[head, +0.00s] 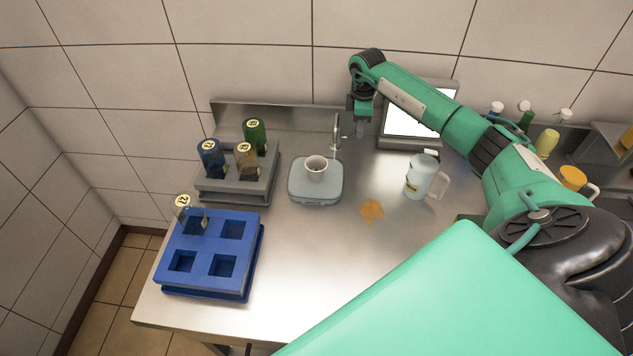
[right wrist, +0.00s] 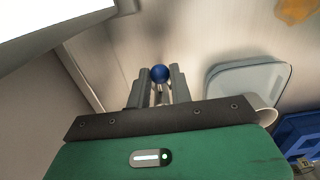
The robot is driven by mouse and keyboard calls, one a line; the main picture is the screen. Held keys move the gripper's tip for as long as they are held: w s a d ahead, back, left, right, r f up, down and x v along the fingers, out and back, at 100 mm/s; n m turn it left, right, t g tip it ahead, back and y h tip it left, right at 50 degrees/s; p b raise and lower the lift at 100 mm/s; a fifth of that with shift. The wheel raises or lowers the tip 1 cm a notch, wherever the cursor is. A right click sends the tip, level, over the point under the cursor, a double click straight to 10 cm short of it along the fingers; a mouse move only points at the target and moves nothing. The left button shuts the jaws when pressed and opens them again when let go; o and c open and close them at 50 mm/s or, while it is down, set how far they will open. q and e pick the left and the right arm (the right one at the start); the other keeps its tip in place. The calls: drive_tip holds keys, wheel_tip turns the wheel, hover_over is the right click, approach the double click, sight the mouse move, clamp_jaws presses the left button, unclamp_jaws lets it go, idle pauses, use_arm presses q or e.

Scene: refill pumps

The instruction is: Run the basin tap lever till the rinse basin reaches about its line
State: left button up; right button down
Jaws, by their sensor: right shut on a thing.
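My right gripper (head: 361,110) reaches down at the back of the steel counter, just right of a slim metal tap (head: 336,132). In the right wrist view, its two grey fingers (right wrist: 157,88) are shut on a blue ball knob (right wrist: 160,73) on a thin metal stem, which looks like the tap lever. The knob cannot be made out in the head view. I cannot make out a basin's line or a water level. My left gripper is out of view.
A blue rack (head: 206,258) and a grey rack (head: 232,190) with several bottles stand at left. A white jug (head: 421,177) and an orange-brown spill (head: 371,211) lie right of centre. A screen (head: 408,122) stands behind my right arm. The front-middle counter is clear.

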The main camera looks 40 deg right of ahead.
drive_tip(key=shift+w+r, duration=0.1)
drive_tip(key=shift+w, duration=0.05)
drive_tip(key=shift+w+d, duration=0.25)
drive_tip(key=shift+d, duration=0.1)
drive_tip(key=shift+w+d+r, duration=0.25)
drive_tip(key=shift+r, duration=0.1)
idle(0.3)
drive_tip(key=c, duration=1.5)
unclamp_jaws()
drive_tip(key=o, duration=0.4)
drive_tip(key=shift+w+d+f, duration=0.1)
drive_tip(key=shift+w+f, duration=0.1)
drive_tip(key=shift+f, duration=0.05)
drive_tip(key=shift+c, duration=0.2)
drive_tip(key=shift+w+d+f, duration=0.1)
drive_tip(key=shift+w+f, duration=0.05)
drive_tip(key=shift+f, duration=0.1)
